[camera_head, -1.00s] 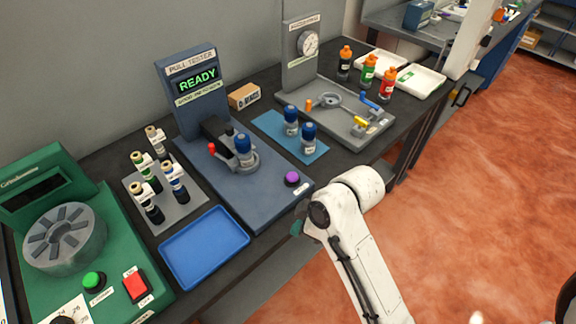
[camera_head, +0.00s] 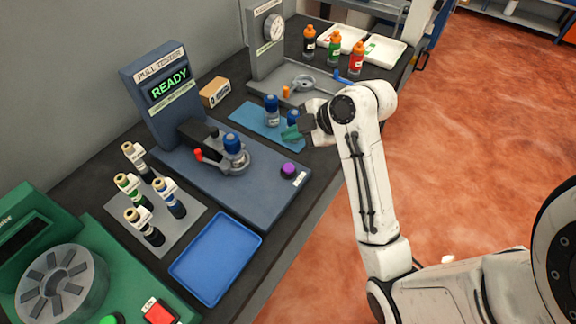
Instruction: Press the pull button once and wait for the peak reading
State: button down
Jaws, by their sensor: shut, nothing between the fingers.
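The pull tester (camera_head: 160,85) is a blue-grey machine with a screen that reads READY in green. Its purple pull button (camera_head: 288,169) sits at the front right of the base plate (camera_head: 245,195). A blue-capped piece (camera_head: 233,146) stands in the round fixture on the plate, with a red-tipped lever (camera_head: 198,154) beside it.
A blue mat (camera_head: 245,119) holds blue-capped pieces (camera_head: 271,108) behind my gripper. A blue tray (camera_head: 217,257) and a grey rack (camera_head: 185,217) of bottles stand at the left. A gauge station (camera_head: 265,45) and coloured bottles (camera_head: 333,47) are at the back.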

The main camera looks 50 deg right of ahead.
aim_at(292, 169)
jog(key=shift+f, duration=0.1)
notch_tip(292, 169, down, 9)
jog(key=b, duration=0.7)
dwell(1.9)
jog(key=shift+f+b, duration=0.25)
jog(key=shift+b, duration=0.15)
jog(key=shift+f+b, duration=0.35)
jog(key=shift+f, duration=0.2)
dwell(0.6)
jog(key=shift+r, duration=0.15)
jog(key=shift+r+p, duration=0.85)
jog(key=shift+p, duration=0.05)
jog(key=shift+r, duration=0.1)
jog(key=shift+r+p, duration=2.15)
jog(key=shift+r, duration=0.25)
